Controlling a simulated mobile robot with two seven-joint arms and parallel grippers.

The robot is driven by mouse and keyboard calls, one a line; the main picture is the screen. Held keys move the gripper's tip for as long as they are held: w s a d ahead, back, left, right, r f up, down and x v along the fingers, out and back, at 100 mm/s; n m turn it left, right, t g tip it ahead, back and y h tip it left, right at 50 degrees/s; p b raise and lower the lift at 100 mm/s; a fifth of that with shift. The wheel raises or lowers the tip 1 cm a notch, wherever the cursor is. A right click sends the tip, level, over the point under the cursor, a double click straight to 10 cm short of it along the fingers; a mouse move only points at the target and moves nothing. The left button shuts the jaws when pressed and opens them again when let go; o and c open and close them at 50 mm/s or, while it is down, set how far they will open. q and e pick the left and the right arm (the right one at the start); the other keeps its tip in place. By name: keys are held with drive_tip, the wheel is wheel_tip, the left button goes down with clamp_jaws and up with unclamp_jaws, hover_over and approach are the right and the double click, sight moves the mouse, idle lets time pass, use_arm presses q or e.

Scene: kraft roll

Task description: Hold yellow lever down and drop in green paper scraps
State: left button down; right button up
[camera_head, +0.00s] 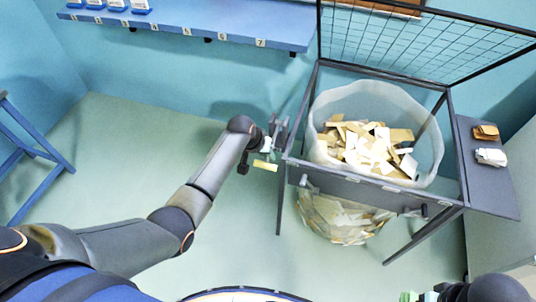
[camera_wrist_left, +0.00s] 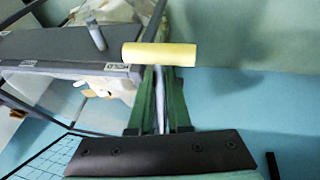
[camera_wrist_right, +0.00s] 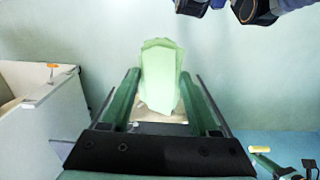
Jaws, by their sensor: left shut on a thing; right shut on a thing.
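The yellow lever (camera_head: 265,165) sticks out at the left side of a dark metal stand. In the left wrist view, its yellow grip (camera_wrist_left: 160,55) lies across the fingertips. My left gripper (camera_head: 268,149) is shut on the lever just behind that grip. My right gripper (camera_wrist_right: 158,78) is shut on a bundle of pale green paper scraps (camera_wrist_right: 160,72). In the head view, only a bit of the green scraps (camera_head: 410,297) shows at the bottom edge, to the right and in front of the stand. The stand's clear bag (camera_head: 425,130) holds many brown and white scraps.
A wire mesh lid (camera_head: 420,45) stands tilted up behind the bag. A side shelf (camera_head: 484,190) at the right carries a tan and a white item. A blue wall shelf (camera_head: 200,25) is at the back. A blue trestle (camera_head: 30,140) stands far left. Floor between is clear.

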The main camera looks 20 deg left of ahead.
use_arm(q)
drive_tip(key=shift+w+a+r, duration=0.1)
drive_tip(key=shift+a+r, duration=0.1)
drive_tip(key=shift+r, duration=0.75)
drive_tip(key=shift+w+a+r, duration=0.1)
drive_tip(key=shift+a+r, duration=0.1)
drive_tip(key=shift+r, duration=0.7)
drive_tip(key=c, duration=1)
unclamp_jaws()
drive_tip(key=shift+f, duration=0.15)
use_arm(e)
drive_tip(key=shift+a, duration=0.1)
use_arm(q)
drive_tip(key=shift+o, duration=1)
drive_tip(key=shift+s+d, duration=0.1)
drive_tip(key=shift+d, duration=0.05)
drive_tip(key=shift+s+r, duration=0.1)
drive_tip(key=shift+r, duration=0.1)
drive_tip(key=v, duration=1.1)
drive_tip(key=shift+s+r, duration=0.2)
drive_tip(key=shift+r, duration=0.05)
drive_tip(key=shift+f, duration=0.1)
